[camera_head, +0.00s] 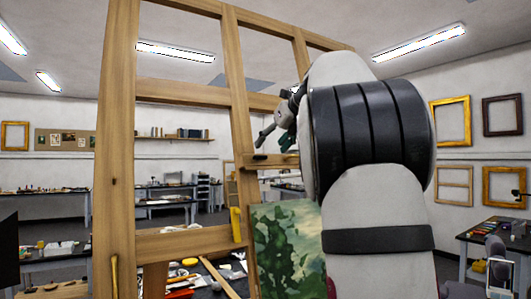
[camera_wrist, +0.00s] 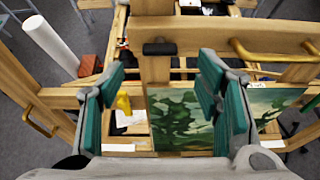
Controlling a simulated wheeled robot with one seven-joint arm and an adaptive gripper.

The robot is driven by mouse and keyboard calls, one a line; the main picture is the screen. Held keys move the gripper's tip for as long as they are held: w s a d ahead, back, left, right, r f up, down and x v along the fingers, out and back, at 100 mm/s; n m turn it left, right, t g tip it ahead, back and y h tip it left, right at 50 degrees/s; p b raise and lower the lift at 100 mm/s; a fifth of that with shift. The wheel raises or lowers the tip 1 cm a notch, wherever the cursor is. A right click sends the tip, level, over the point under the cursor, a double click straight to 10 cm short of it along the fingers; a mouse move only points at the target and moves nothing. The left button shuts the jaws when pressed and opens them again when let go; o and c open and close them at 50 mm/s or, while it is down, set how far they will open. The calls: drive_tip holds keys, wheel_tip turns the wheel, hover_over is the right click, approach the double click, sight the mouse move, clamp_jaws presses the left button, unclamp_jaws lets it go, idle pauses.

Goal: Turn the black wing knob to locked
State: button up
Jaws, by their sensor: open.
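The black wing knob (camera_wrist: 160,48) shows in the wrist view as a short dark bar on the wooden easel (camera_wrist: 216,32). It lies crosswise in the picture, just beyond the space between my fingertips. In the head view the knob (camera_head: 260,157) is a small dark piece on the easel's middle post, just below my gripper (camera_head: 273,136). My gripper (camera_wrist: 162,80) is open and empty, with teal finger pads on either side, apart from the knob. My arm hides part of the easel in the head view. I see no readable lock marking.
A green landscape painting (camera_head: 285,250) stands on the easel below the knob. A yellow piece (camera_head: 236,224) is beside it. A brass handle (camera_wrist: 270,52) sits on the crossbar at right. A white roll (camera_wrist: 50,45) is at left. Worktables (camera_head: 60,262) stand behind.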

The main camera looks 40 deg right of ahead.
drive_tip(key=v, duration=0.5)
idle(0.5)
drive_tip(key=a+f+n+g+y+b, duration=0.3)
drive_tip(key=a+f+n+b, duration=0.1)
drive_tip(key=a+f+n, duration=1.65)
drive_tip(key=s+a+f+n+g+b, duration=0.1)
drive_tip(key=s+a+f+n, duration=0.4)
drive_tip(key=a+f+n, duration=0.2)
drive_tip(key=s+a+f+n+g+b, duration=0.1)
drive_tip(key=s+a+f+n+b, duration=0.1)
drive_tip(key=s+a+f+n, duration=0.4)
wheel_tip(320, 180, down, 9)
drive_tip(key=a+n, duration=0.2)
drive_tip(key=n, duration=0.3)
drive_tip(key=shift+s+g, duration=0.15)
drive_tip(key=shift+g, duration=0.25)
drive_tip(key=shift+f, duration=0.1)
